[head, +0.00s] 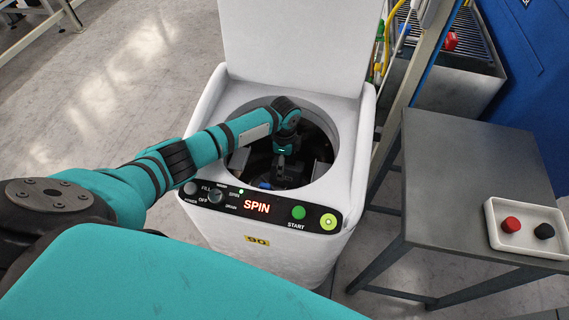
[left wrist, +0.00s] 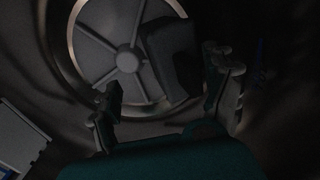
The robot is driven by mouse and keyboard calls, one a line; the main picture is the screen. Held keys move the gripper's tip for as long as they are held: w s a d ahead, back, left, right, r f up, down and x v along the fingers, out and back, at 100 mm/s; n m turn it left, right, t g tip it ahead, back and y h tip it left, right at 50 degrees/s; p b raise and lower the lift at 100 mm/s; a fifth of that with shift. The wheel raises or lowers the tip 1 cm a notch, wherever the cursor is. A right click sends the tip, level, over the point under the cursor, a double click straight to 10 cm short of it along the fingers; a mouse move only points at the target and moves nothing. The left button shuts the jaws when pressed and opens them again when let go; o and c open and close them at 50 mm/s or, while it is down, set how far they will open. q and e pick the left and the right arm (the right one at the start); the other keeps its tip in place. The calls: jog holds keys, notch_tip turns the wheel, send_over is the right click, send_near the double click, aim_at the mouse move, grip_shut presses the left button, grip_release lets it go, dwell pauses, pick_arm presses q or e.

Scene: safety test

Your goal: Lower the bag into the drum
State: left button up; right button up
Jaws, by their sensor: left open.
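The white top-loading washer (head: 285,262) stands with its lid up and its round drum (head: 345,140) open. My left arm reaches down into the drum, and my left gripper (head: 285,178) is inside it. In the left wrist view my left gripper (left wrist: 162,95) has its fingers spread wide. A dark boxy thing (left wrist: 168,52) shows beyond and between the fingers, by the drum's spoked bottom disc (left wrist: 105,45). It may be the bag; the dim light hides its details, and I cannot tell whether a finger touches it.
The washer panel display (head: 257,206) reads SPIN, with a green START button (head: 298,212) and a yellow-green button (head: 328,221). A small blue thing (head: 265,184) shows low in the drum. At right, a grey table (head: 465,170) bears a tray (head: 500,238) with red and black knobs.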

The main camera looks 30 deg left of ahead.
pick_arm(q)
notch_tip(320, 180, up, 10)
jog(key=shift+r, duration=0.25)
dwell(0.6)
